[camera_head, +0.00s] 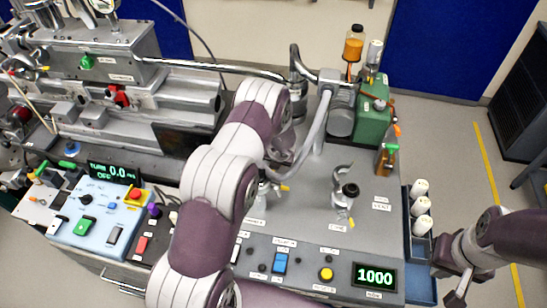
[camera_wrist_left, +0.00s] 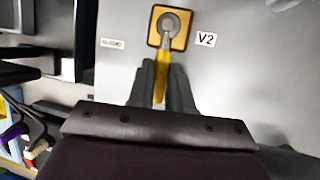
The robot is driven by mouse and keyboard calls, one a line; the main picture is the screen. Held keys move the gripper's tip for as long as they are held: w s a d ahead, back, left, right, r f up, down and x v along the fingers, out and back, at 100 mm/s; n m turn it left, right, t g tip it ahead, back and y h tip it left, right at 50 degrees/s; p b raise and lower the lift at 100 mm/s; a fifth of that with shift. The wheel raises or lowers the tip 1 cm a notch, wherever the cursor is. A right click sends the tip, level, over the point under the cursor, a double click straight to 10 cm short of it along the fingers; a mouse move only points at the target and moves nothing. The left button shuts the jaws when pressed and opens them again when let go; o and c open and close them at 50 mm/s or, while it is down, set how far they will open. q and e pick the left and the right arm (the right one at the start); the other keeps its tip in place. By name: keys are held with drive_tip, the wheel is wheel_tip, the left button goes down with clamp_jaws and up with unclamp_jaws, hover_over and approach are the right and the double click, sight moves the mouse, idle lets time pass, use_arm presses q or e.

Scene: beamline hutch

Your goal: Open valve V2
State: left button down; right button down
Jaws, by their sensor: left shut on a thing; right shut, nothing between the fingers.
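In the left wrist view, valve V2 (camera_wrist_left: 172,24) has a grey round hub on an orange square plate, with the V2 label (camera_wrist_left: 206,39) to its right. Its yellow lever (camera_wrist_left: 161,78) points from the hub straight toward my wrist. My left gripper (camera_wrist_left: 162,72) is shut on this lever, one finger on each side. In the head view my left arm crosses the middle and hides its gripper and V2. My right gripper (camera_head: 457,290) is shut and empty, at the lower right beyond the bench's right edge.
The bench holds a blue control box (camera_head: 97,215) at left and a green pump (camera_head: 372,118) at the back right. A display reading 1000 (camera_head: 375,277) is near the front. A rack of white bottles (camera_head: 420,205) stands at the right edge, with open floor beyond.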

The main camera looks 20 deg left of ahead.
use_arm(q)
drive_tip(key=shift+w+r, duration=0.2)
drive_tip(key=c, duration=1.2)
unclamp_jaws()
drive_tip(key=shift+o, duration=0.8)
drive_tip(key=shift+s, duration=0.1)
drive_tip(key=shift+d+r, duration=0.15)
drive_tip(key=shift+r, duration=0.1)
drive_tip(key=v, duration=1.2)
drive_tip(key=shift+s, duration=0.15)
